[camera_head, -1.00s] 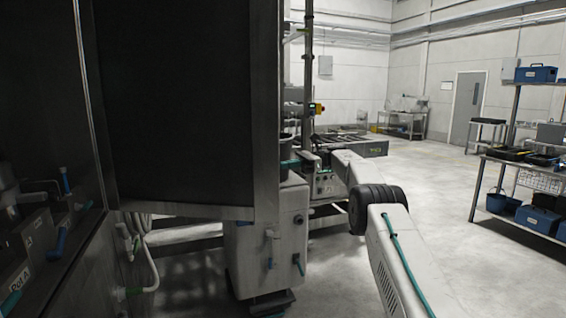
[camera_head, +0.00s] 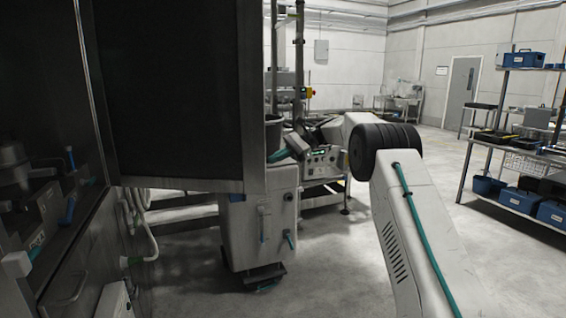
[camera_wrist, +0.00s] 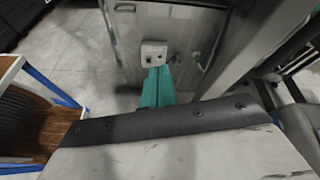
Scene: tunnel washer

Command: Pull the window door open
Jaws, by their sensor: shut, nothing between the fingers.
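The window door (camera_head: 178,95) is a large dark pane in a grey metal frame, filling the upper left of the head view. It stands swung out from the machine side at the left, with its free edge (camera_head: 252,100) toward the middle.
Hoses and blue-handled valves line the machine at the left. A shelf with blue bins (camera_head: 520,200) stands at the right. The floor (camera_head: 330,265) between is clear.

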